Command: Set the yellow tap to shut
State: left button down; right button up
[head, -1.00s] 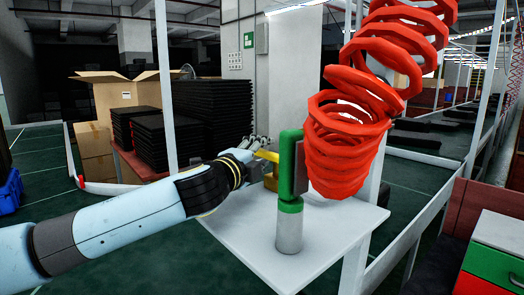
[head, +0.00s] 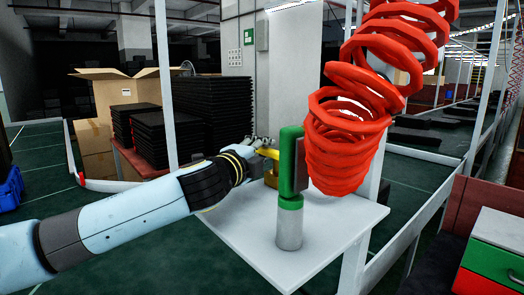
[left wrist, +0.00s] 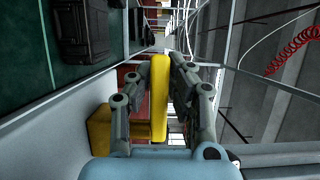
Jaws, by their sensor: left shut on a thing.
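The yellow tap (head: 270,180) sits on the left side of a green upright block (head: 290,165) on a grey cylinder (head: 289,228), which stands on a white table. My left gripper (head: 262,146) is at the tap's handle, partly hidden behind it and my wrist in the head view. In the left wrist view the yellow handle (left wrist: 159,85) lies between the two fingers of my left gripper (left wrist: 161,72), which is shut on it. The tap's yellow body (left wrist: 104,130) shows below left there. My right gripper is not in view.
A large red coiled hose (head: 343,145) hangs close to the right of the green block. The white table (head: 253,235) has bare room in front. Black crates (head: 163,138) and an open cardboard box (head: 120,90) stand behind on the left.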

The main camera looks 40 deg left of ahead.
pick_arm(q)
jog(key=shift+f, duration=0.1)
jog(key=shift+s+d+f+n+g+y, duration=0.1)
jog(key=shift+s+n+g+y, duration=0.35)
jog(key=shift+n+y, duration=0.45)
jog(key=shift+s+a+r+n+g+y, duration=0.1)
jog(key=shift+s+n+g+y, duration=0.2)
jog(key=shift+n+g+y, duration=0.6)
jog(key=shift+s+d+f+n+g+y, duration=0.1)
jog(key=shift+s+n+g+y, duration=0.4)
jog(key=shift+y, duration=0.7)
jog(key=shift+w, duration=0.15)
jog(key=c, duration=1.2)
grip_release()
jog(key=shift+c, duration=0.2)
jog(key=v, duration=0.7)
jog(key=shift+d, duration=0.15)
